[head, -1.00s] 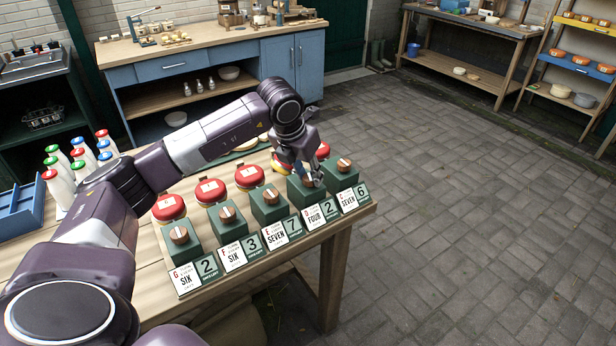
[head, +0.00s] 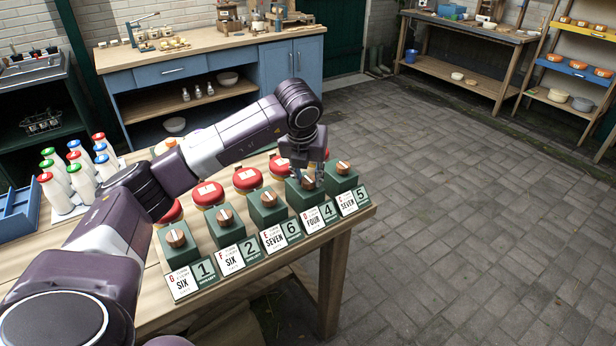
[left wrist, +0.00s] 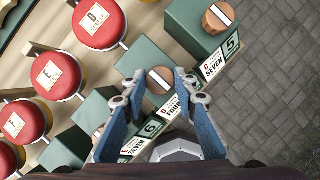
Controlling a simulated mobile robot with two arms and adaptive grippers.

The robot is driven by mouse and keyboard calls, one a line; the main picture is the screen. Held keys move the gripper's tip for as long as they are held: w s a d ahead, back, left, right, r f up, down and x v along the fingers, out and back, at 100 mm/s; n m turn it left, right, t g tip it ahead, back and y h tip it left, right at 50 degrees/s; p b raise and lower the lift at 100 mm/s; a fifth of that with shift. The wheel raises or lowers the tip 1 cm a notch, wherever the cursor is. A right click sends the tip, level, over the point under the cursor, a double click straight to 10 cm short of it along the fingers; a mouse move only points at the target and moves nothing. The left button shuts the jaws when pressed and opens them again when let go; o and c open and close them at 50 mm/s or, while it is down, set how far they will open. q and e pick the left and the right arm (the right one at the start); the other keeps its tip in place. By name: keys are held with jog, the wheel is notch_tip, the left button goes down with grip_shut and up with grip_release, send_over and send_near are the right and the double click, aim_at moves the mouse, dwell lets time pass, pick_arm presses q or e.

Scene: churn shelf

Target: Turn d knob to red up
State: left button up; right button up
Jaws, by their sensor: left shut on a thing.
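The D knob (head: 308,183) is a round brown knob with a pale stripe across its top. It sits on a green box behind the card marked FOUR, with a number plate reading 4. My left gripper (head: 306,170) reaches down over it. In the left wrist view, the blue fingers of my left gripper (left wrist: 157,84) are on both sides of the D knob (left wrist: 159,80), shut on it. The stripe there slants from upper left to lower right. I cannot make out a red mark on the knob. My right gripper is not in view.
Similar knobs stand on both sides: the C knob (head: 343,167) close to the right, the E knob (head: 268,198) to the left. Red domes (head: 247,178) stand behind the boxes. Bottles (head: 85,165) are at the left; open floor (head: 470,220) lies right.

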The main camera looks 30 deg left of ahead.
pick_arm(q)
jog(key=o, duration=1.2)
jog(key=shift+c, duration=0.2)
jog(key=v, duration=1.2)
